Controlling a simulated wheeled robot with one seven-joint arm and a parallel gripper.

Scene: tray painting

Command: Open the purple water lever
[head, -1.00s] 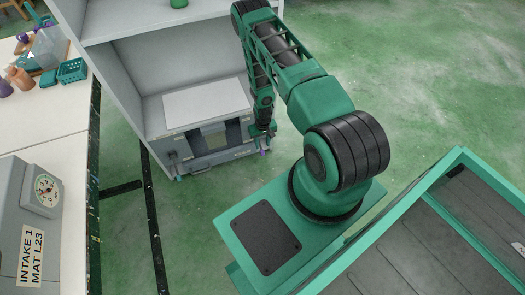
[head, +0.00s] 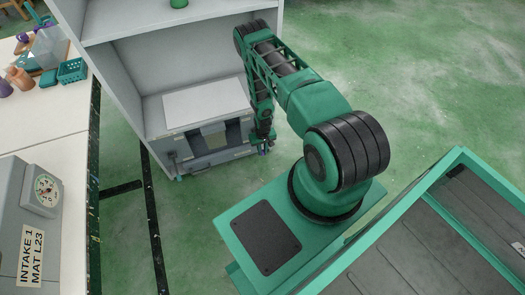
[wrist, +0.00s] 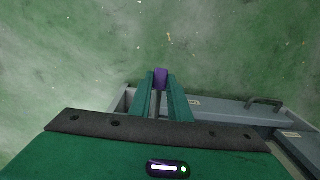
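The purple lever (wrist: 161,78) shows in the wrist view as a short purple end standing at the edge of the grey unit. My gripper (wrist: 161,82) has its two green fingers on either side of this purple end, close against it with no clear gap. In the head view my gripper (head: 264,148) is low at the right front corner of the grey unit (head: 205,160). Only a small bit of the lever shows there; my arm hides most of it.
The grey unit sits in the bottom of a pale open shelf (head: 118,75). A small lever with a teal tip (head: 180,177) is at its left corner. A white table (head: 60,125) stands at the left. Green floor (head: 420,70) is open at the right.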

